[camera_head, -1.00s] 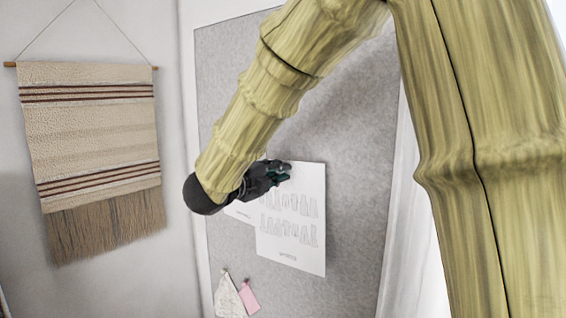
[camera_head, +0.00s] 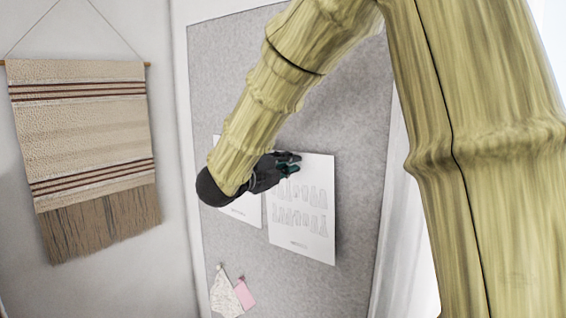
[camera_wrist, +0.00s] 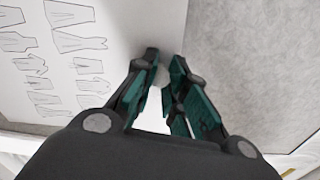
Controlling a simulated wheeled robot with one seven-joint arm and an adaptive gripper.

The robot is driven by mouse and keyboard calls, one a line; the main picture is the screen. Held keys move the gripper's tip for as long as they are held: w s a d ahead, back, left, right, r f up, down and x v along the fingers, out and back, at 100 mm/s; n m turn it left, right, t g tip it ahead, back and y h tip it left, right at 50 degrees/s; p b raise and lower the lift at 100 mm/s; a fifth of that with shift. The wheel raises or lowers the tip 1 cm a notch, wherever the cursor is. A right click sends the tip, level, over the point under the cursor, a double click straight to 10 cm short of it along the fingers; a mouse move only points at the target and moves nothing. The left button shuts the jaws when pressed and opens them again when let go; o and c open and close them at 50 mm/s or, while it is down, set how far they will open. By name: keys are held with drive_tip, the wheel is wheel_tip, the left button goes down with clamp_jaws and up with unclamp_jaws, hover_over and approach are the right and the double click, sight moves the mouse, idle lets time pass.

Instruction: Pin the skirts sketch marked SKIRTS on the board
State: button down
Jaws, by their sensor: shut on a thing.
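A white sketch sheet (camera_head: 302,225) with rows of grey garment outlines hangs in front of the board (camera_head: 350,110). A line of lettering near its bottom is too small to read. My gripper (camera_head: 291,164) is shut on the sheet near its upper left part in the head view. In the wrist view, the sheet (camera_wrist: 110,20) fills the upper left, and my fingertips (camera_wrist: 161,72) close around a small pale part that I cannot make out clearly. I cannot tell whether the sheet touches the board.
A second white sheet (camera_head: 240,212) is on the board to the left, partly hidden by my arm. Two small swatches, one patterned (camera_head: 224,295) and one pink (camera_head: 244,293), hang below. A woven wall hanging (camera_head: 85,130) is at the left. The board's right side is bare.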

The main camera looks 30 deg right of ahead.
drive_tip(key=shift+b+x, duration=0.75)
drive_tip(key=shift+x, duration=0.85)
drive_tip(key=shift+w+d, duration=0.1)
drive_tip(key=shift+d, duration=0.2)
drive_tip(key=c, duration=1.4)
unclamp_jaws()
drive_tip(key=shift+o, duration=0.2)
